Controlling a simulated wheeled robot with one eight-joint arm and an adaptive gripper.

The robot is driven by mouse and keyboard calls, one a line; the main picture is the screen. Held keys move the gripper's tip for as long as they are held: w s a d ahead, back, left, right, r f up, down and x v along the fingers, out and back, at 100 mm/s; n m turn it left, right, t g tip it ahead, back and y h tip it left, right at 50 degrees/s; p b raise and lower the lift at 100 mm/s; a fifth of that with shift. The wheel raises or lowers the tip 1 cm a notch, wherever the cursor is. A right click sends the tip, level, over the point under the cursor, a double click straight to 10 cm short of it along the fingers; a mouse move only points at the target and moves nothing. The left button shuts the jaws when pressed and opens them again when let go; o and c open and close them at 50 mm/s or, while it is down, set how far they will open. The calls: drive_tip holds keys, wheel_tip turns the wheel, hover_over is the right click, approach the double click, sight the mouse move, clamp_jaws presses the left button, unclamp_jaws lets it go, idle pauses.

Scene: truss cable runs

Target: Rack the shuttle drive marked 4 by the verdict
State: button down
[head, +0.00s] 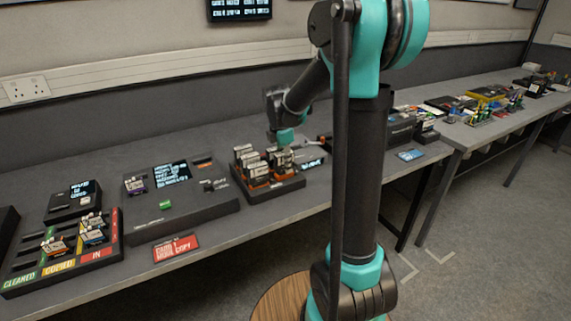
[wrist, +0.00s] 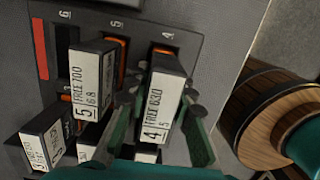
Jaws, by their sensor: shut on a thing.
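The shuttle drive marked 4 (wrist: 160,100) is a white-labelled dark block reading "FREE 630" in the wrist view. My gripper (wrist: 164,108) has its green fingers on both sides of it and is shut on it. The drive is by the orange slot (wrist: 164,48) marked 4; I cannot tell whether it is seated or lifted. In the head view my gripper (head: 285,136) is over the right end of the dark drive holder (head: 277,193). A tray (head: 98,254) with lanes labelled CLEARED, COPIED and IN stands at the far left, holding several drives.
The drive marked 5 (wrist: 94,82) stands close left of the held one, with more drives below. A dark station with a lit screen (head: 172,173) sits between holder and tray. A red sign (head: 175,248) lies at the bench's front edge. Clear bench lies behind.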

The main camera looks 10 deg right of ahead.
drive_tip(key=shift+f, duration=0.55)
drive_tip(key=c, duration=0.9)
unclamp_jaws()
drive_tip(key=shift+r, duration=0.1)
drive_tip(key=shift+r, duration=3.7)
drive_tip(key=shift+s, duration=0.1)
